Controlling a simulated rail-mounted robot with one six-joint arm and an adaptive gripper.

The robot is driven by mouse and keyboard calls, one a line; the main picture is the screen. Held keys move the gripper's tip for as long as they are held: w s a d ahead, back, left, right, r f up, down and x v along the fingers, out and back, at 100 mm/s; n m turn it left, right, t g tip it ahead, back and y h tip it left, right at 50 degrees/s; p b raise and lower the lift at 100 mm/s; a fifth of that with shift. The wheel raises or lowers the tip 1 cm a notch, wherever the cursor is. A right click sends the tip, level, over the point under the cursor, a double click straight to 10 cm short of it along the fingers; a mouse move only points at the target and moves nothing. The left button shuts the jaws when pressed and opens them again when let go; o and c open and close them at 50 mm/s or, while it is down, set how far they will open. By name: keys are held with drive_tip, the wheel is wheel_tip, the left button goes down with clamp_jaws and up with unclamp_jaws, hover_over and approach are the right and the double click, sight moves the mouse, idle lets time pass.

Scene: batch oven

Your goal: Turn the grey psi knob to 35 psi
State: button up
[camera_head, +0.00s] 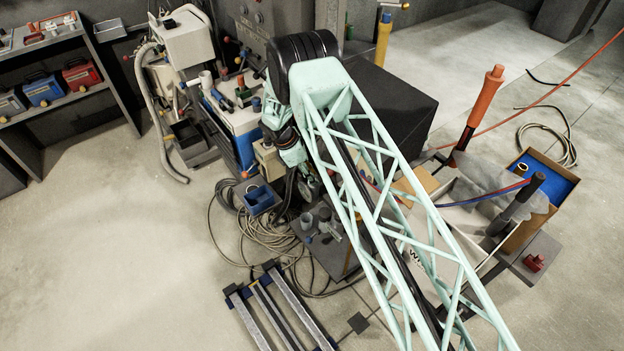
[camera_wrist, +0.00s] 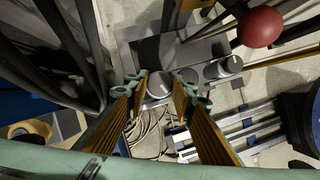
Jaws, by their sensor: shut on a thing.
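In the wrist view, a round grey knob (camera_wrist: 159,82) with a pale pointer line on its face sits between the two fingers of my gripper (camera_wrist: 159,94). The fingers are on either side of it, shut on it. A second grey knob (camera_wrist: 229,66), also with a pale line, stands to the right, apart from the fingers. I cannot read any psi scale or figures. In the head view, my arm hides most of the gripper, and small grey knobs (camera_head: 325,214) show on a dark panel (camera_head: 336,252) below the wrist.
Loose cables (camera_head: 262,236) and a metal rail frame (camera_head: 278,312) lie on the floor. A blue open bin (camera_head: 262,200) is left of the panel. The floor at left is clear.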

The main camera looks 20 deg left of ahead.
drive_tip(key=m+b, duration=0.1)
drive_tip(key=m+g+b, duration=0.1)
drive_tip(key=m, duration=0.1)
drive_tip(key=shift+w+f+m, duration=0.15)
drive_tip(key=shift+m, duration=0.15)
drive_tip(key=shift+m+g+h+b, duration=0.4)
drive_tip(key=shift+m+g+b, duration=0.2)
drive_tip(key=shift+m+b, duration=0.4)
drive_tip(key=o, duration=0.8)
drive_tip(key=shift+r, duration=0.25)
drive_tip(key=v, duration=1.1)
drive_tip(key=shift+a+r, duration=0.15)
drive_tip(key=shift+r, duration=0.25)
